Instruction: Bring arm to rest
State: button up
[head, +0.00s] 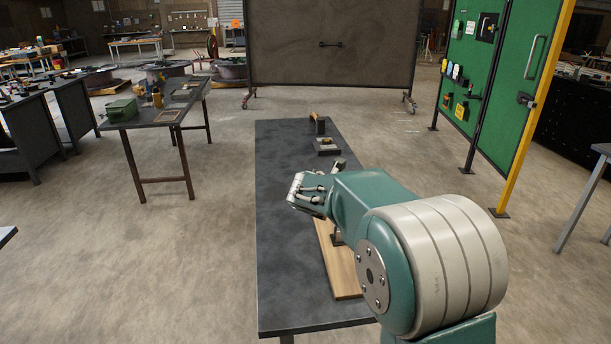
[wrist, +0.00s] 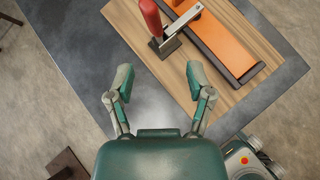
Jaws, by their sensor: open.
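My gripper (wrist: 160,84) is open and empty in the wrist view, its two fingers spread apart above the dark tabletop. In the head view my gripper (head: 306,190) shows beyond my teal arm, over the dark table (head: 285,290). A wooden board (head: 343,270) lies on the table, partly hidden by my arm. In the wrist view the board (wrist: 265,25) carries an orange strip (wrist: 222,45) in a dark frame and a clamp with a red handle (wrist: 150,17), just ahead of the fingers. The fingers appear apart from these things.
Small dark blocks (head: 326,147) stand at the table's far end. A side table (head: 140,122) with a green box (head: 121,109) is at left. A dark wheeled screen (head: 332,60) stands behind, and a green panel (head: 500,80) at right. The table's left side is clear.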

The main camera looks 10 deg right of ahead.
jog(key=s+d+r+m+g+y, duration=0.1)
jog(key=s+r+m, duration=0.2)
jog(key=s+m, duration=0.55)
jog(key=s+d+r+m+g, duration=0.1)
jog(key=s+r+m, duration=0.4)
jog(key=s, duration=0.6)
jog(key=s+a+f+m+y, duration=0.2)
jog(key=s+m, duration=0.5)
jog(key=s, duration=0.2)
jog(key=s+a+f+m+y, duration=0.2)
jog(key=s+m, duration=0.5)
jog(key=s, duration=0.3)
jog(key=shift+s+f+g+y, duration=0.2)
jog(key=shift+f+g+y, duration=0.05)
jog(key=shift+g+y, duration=0.05)
jog(key=shift+m, duration=0.25)
